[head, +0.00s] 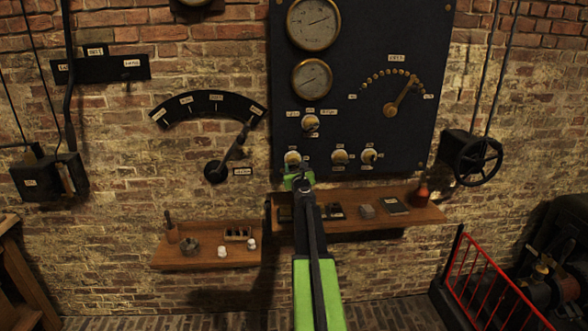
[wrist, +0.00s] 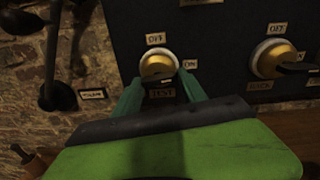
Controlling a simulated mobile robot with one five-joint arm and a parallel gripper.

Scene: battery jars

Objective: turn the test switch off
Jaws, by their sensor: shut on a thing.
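The test switch (wrist: 158,66) is a round brass knob with a pale rim, low on the left of the dark panel. In the head view my gripper (head: 299,178) covers the lower part of the test switch (head: 292,158).
Other knobs stand to the right on the dark panel (head: 420,130), the nearest (head: 340,157) a short way off. A wooden shelf (head: 432,213) with small items juts out below. A lever on an arc (head: 215,172) is at the left, and a handwheel (head: 478,158) at the right.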

